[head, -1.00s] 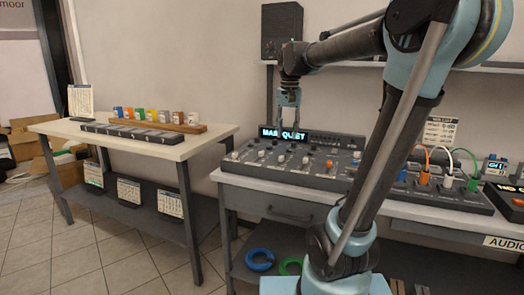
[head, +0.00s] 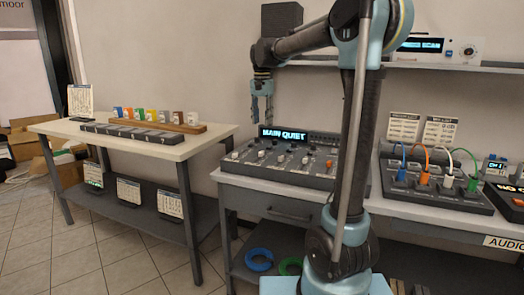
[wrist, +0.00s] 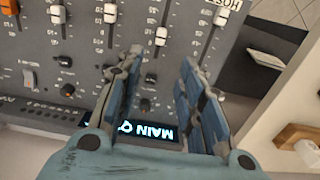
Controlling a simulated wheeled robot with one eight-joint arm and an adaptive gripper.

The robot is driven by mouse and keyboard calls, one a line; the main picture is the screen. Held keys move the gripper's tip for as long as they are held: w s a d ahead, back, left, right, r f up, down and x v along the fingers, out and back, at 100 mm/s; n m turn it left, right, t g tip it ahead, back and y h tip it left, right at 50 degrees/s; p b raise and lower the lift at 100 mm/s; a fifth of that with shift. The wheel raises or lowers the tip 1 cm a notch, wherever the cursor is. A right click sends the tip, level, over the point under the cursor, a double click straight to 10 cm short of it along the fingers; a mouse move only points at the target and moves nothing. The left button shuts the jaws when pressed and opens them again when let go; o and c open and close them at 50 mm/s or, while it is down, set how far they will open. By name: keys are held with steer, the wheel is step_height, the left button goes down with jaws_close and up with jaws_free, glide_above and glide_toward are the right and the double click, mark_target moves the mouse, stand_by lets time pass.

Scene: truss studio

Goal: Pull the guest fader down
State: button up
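The mixer (head: 283,175) is a grey sloped console on the desk, with a lit display (head: 283,133) reading MAIN QUIET. In the wrist view it appears upside down, with several white fader caps and an orange one (wrist: 9,7). The cap (wrist: 222,17) at the right sits by the HOST label. The cap beside it (wrist: 161,36) sits a little farther along its slot; its label cannot be read, so I cannot tell which fader is the guest one. My gripper (head: 262,118) hangs above the mixer's back left, touching nothing. In the wrist view its fingers (wrist: 160,65) are apart and empty.
A patch box with colored cables (head: 440,190) is on the desk at right. A shelf (head: 450,67) with a white unit (head: 437,46) runs above. The air over the mixer is clear.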

mark_target(262, 151)
step_height(262, 151, down, 13)
steer(key=shift+f, duration=0.2)
stand_by(0.3)
jaws_close()
